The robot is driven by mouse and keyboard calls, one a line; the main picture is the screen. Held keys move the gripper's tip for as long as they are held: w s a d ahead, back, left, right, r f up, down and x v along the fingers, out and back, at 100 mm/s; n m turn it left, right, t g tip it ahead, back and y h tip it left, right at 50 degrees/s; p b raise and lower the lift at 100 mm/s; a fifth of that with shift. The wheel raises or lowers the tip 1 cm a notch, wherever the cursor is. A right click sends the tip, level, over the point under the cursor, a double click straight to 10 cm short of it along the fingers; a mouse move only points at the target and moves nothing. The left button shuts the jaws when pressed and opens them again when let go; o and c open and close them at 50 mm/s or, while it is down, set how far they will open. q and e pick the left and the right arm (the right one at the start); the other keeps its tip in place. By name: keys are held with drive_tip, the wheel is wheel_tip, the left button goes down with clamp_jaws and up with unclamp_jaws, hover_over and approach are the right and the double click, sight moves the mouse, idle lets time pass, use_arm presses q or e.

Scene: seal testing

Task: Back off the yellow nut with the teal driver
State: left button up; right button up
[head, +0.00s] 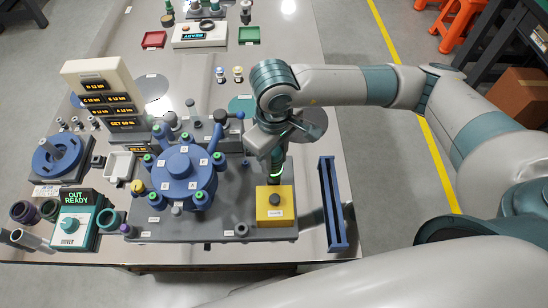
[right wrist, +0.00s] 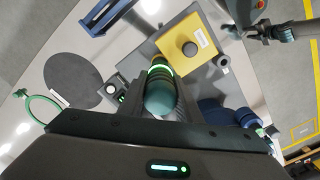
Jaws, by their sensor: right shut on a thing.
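My right gripper (head: 272,155) is shut on the teal driver, whose rounded teal body and glowing green ring (right wrist: 160,90) show between the fingers in the right wrist view. In the head view only its lower part and green ring (head: 275,178) show, just behind the yellow block. The driver is well to the right of this nut.
A yellow block (head: 262,212) with a dark knob stands on the grey plate's front right; it also shows in the right wrist view (right wrist: 180,55). A blue rail (head: 333,205) lies to its right. A display tower (head: 100,80) and a tester (head: 75,222) stand at the left.

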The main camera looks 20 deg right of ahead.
idle(0.6)
drive_tip(key=shift+s+d+f+b, duration=0.15)
drive_tip(key=shift+d+f+b, duration=0.2)
drive_tip(key=shift+b, duration=0.4)
drive_tip(key=shift+r, duration=0.7)
drive_tip(key=shift+a+r+p, duration=0.2)
drive_tip(key=shift+r+p, duration=0.2)
drive_tip(key=shift+r, duration=1.6)
